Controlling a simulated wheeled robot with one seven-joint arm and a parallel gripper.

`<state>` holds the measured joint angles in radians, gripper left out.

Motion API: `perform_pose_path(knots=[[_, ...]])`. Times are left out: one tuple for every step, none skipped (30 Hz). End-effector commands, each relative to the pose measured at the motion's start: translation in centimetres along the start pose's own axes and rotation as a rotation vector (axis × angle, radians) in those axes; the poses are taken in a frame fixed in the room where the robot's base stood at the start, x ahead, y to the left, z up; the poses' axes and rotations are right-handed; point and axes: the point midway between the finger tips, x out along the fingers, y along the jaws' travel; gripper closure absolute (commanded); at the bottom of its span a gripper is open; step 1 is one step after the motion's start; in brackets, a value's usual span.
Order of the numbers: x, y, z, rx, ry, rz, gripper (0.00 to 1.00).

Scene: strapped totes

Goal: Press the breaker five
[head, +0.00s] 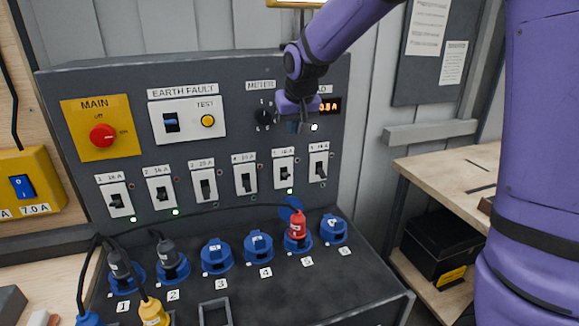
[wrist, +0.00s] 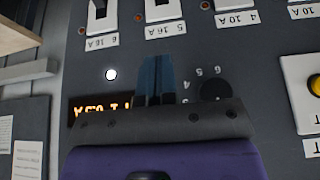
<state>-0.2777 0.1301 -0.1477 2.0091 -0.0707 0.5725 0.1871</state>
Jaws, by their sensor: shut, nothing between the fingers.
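Breaker five (head: 284,173) is a white switch with a dark lever in the lower row of the grey panel, second from the right. A small lamp below it is lit. Its lower part shows at the top of the upside-down wrist view (wrist: 159,11), above the label "5 16 A". I cannot tell its lever position. My gripper (head: 299,127) is shut and empty, in front of the panel above breakers five and six. In the wrist view the blue fingers (wrist: 155,78) point toward breaker five, apart from it in the picture.
Breaker six (head: 318,165) and breaker four (head: 245,178) flank it closely. The amber display (head: 329,106), a lit white dot (head: 314,127) and the meter knob (head: 264,116) are near my fingers. A red plug (head: 296,226) with a cable sits in socket 5 below.

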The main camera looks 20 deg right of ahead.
Motion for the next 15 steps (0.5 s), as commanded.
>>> perform_pose_path(knots=[[0.0,0.0,0.0,0.0,0.0,0.0,1.0],[0.0,0.0,0.0,0.0,0.0,0.0,1.0],[0.0,0.0,0.0,0.0,0.0,0.0,1.0],[0.0,0.0,0.0,0.0,0.0,0.0,1.0],[0.0,0.0,0.0,0.0,0.0,0.0,1.0],[0.0,0.0,0.0,0.0,0.0,0.0,1.0],[0.0,0.0,0.0,0.0,0.0,0.0,1.0],[0.1,0.0,0.0,0.0,0.0,0.0,1.0],[0.3,0.0,0.0,-0.001,0.0,0.0,1.0],[0.5,0.0,0.0,-0.001,0.0,0.0,1.0],[0.8,0.0,0.0,-0.001,-0.001,0.0,1.0],[1.2,0.0,0.0,-0.001,-0.002,0.0,1.0],[1.6,0.0,0.1,-0.001,-0.003,0.001,1.0],[2.1,0.0,0.1,-0.001,-0.003,0.001,1.0],[2.7,0.0,0.1,-0.001,-0.003,0.001,1.0]])
